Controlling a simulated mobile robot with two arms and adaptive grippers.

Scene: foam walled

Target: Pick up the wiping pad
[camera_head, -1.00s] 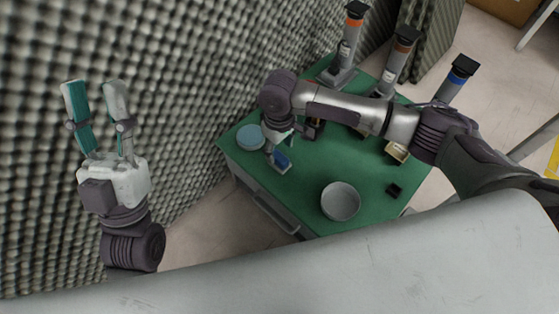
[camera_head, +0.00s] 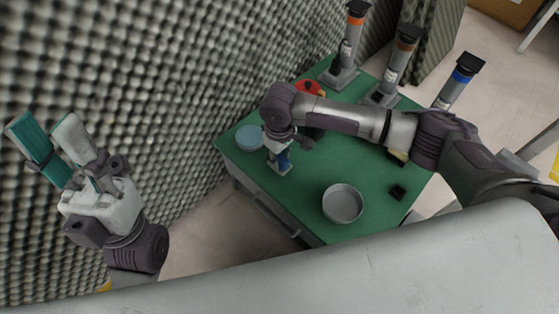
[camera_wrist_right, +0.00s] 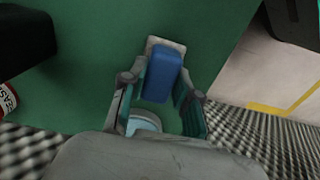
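The wiping pad, a blue block on a pale grey base (camera_head: 284,163), stands on the green table near its left edge. In the right wrist view the pad (camera_wrist_right: 162,74) lies between the teal-lined fingers of my right gripper (camera_wrist_right: 160,98). Those fingers are apart, with green table showing beside the block, so the gripper looks open around it. In the head view my right gripper (camera_head: 277,148) points down at the pad and partly hides it. My left gripper (camera_head: 44,132) is open and empty, well left of the table in front of the foam wall.
A light blue round dish (camera_head: 249,138) is close beside the pad. A grey bowl (camera_head: 342,204) and a small black block (camera_head: 398,192) stand at the table's front right. A red item (camera_head: 309,88) and several capped tubes (camera_head: 400,62) are at the back. The foam wall (camera_head: 150,80) borders the left.

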